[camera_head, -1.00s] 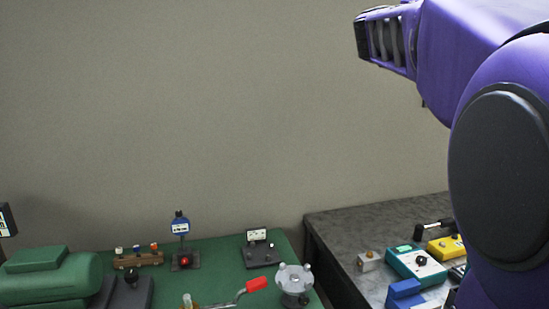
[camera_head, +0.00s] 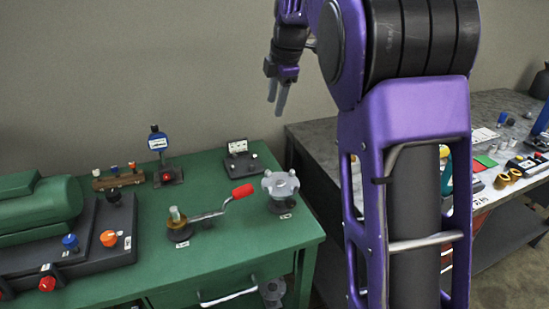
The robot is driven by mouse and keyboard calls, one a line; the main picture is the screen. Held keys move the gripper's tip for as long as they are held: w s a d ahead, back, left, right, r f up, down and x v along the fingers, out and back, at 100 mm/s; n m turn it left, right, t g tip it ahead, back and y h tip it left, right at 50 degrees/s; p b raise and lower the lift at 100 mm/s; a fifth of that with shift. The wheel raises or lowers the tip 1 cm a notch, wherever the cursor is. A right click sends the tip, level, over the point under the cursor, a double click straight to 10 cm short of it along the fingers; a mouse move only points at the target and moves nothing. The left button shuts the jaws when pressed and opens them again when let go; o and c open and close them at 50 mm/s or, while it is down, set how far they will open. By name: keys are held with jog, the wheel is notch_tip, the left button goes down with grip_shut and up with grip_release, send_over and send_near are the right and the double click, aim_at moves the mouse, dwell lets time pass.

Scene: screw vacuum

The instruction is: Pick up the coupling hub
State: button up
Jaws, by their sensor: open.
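A grey lobed, hub-like part (camera_head: 281,190), which looks like the coupling hub, stands on the green bench (camera_head: 225,255) near its right edge. A small label is at its foot. My gripper (camera_head: 277,101) hangs high above and behind it, with its two grey fingers pointing down. The fingers are apart, with nothing seen between them. The gripper is clear of the hub.
A crank with a red handle (camera_head: 242,191) lies just left of the hub. A blue gauge stand (camera_head: 158,142) and a small dark box (camera_head: 240,160) stand behind. A green machine (camera_head: 35,205) fills the left. A grey table (camera_head: 312,142) adjoins on the right.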

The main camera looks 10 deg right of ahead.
jog(key=s+d+f+n+g+h, duration=0.1)
jog(key=s+d+f+n+g, duration=0.2)
jog(key=s+f+n+g, duration=0.15)
jog(key=b, duration=0.3)
send_over(294, 186)
jog(key=shift+n+t, duration=0.25)
jog(key=f, duration=1.2)
jog(key=shift+w+a, duration=0.2)
jog(key=shift+w, duration=0.05)
jog(key=f, duration=0.2)
jog(key=f+b, duration=0.1)
jog(key=f, duration=0.2)
jog(key=shift+s+d, duration=0.2)
grip_shut()
